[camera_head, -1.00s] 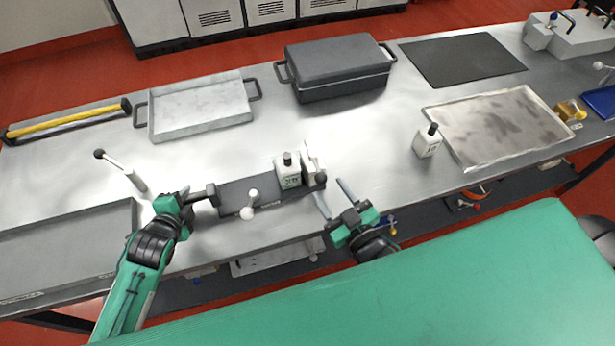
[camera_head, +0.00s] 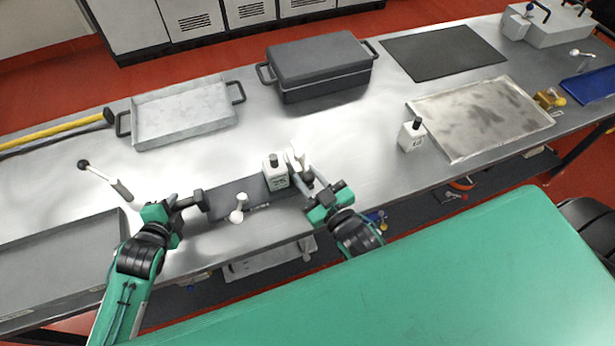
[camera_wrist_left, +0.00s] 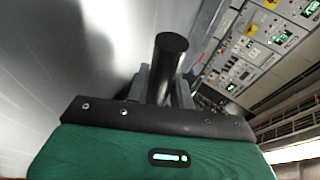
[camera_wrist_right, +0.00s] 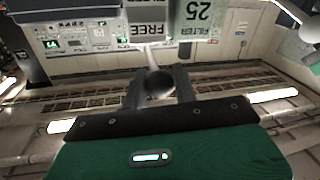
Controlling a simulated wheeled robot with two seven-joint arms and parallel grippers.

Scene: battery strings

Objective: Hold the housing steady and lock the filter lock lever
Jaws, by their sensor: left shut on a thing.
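The housing is a dark flat base (camera_head: 258,205) with a white block (camera_head: 275,174) with a black top at its right end. My left gripper (camera_head: 192,203) is shut on a dark handle at the base's left end; the dark rod (camera_wrist_left: 170,55) shows between its fingers. My right gripper (camera_head: 316,182) is at the right end, beside the white block. The right wrist view shows a pale grey lever (camera_wrist_right: 157,80) between its fingers, below labels reading "FREE" and "FILTER 25". I cannot tell whether these fingers grip it.
A white knobbed piece (camera_head: 238,212) stands on the base's front part.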

